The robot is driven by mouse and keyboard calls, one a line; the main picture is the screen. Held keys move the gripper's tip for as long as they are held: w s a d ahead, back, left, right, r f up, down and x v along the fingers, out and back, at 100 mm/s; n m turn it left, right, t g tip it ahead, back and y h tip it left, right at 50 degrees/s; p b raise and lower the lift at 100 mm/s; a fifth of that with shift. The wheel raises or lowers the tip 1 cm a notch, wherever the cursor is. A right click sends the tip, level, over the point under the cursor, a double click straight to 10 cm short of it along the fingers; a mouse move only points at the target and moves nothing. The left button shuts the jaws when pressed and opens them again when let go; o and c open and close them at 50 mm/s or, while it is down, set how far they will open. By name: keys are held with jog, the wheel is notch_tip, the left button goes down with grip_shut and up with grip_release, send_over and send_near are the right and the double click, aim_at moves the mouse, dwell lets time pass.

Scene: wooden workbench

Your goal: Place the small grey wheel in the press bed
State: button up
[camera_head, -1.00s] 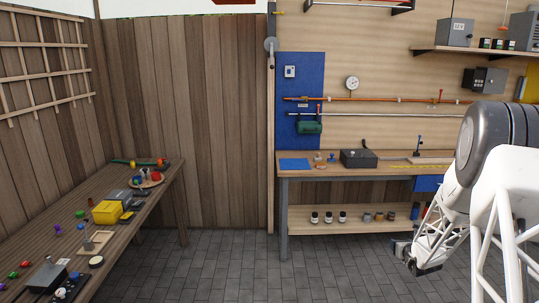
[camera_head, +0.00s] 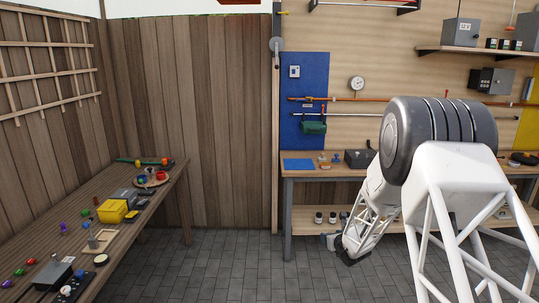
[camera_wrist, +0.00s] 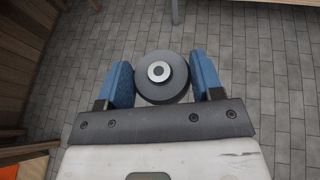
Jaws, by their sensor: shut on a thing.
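The small grey wheel (camera_wrist: 162,76) is a dark grey disc with a bright hub, in the middle of the wrist view. My gripper (camera_wrist: 160,62) is shut on it, a blue finger at each side of its rim. Grey paving lies far below the wheel. In the head view my gripper (camera_head: 330,241) is small, low in front of the back workbench, and the wheel cannot be made out there. On the left bench an upright grey piece stands on a light tan board (camera_head: 104,244); I cannot tell whether this is the press bed.
The wooden left bench (camera_head: 150,205) carries a yellow box (camera_head: 112,211), a grey box (camera_head: 53,274), a round tray (camera_head: 152,184) and several small coloured pieces. The back workbench (camera_head: 300,176) has a blue mat (camera_head: 298,164). Open paved floor (camera_head: 210,265) lies between.

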jog(key=a+y, duration=0.1)
jog(key=a, duration=0.6)
jog(key=shift+w+n, duration=0.2)
jog(key=shift+n, duration=0.2)
dwell(0.7)
jog(key=d+m+h, duration=0.2)
jog(key=d, duration=1.6)
jog(key=s+d+r+m+h, duration=0.15)
jog(key=s+d, duration=0.45)
jog(key=d, duration=0.9)
jog(key=s+d+m+h, duration=0.15)
jog(key=s+d, duration=0.45)
jog(key=d, duration=0.9)
jog(key=s+d+r+m+h, duration=0.15)
jog(key=s+d, duration=0.55)
jog(key=d, duration=0.8)
jog(key=s+d+m+h, duration=0.2)
jog(key=s+d+h, duration=0.2)
jog(key=s+d, duration=1.9)
jog(key=s+d+m, duration=0.1)
jog(key=s+d, duration=0.2)
jog(key=s, duration=0.8)
jog(key=s+d+m+g+h, duration=0.1)
jog(key=s+d, duration=0.3)
jog(key=s, duration=0.7)
jog(key=s+d+m+g+h, duration=0.1)
jog(key=s+d, duration=0.3)
jog(key=s, duration=0.7)
jog(key=shift+s+r, duration=0.15)
jog(key=shift+r, duration=0.2)
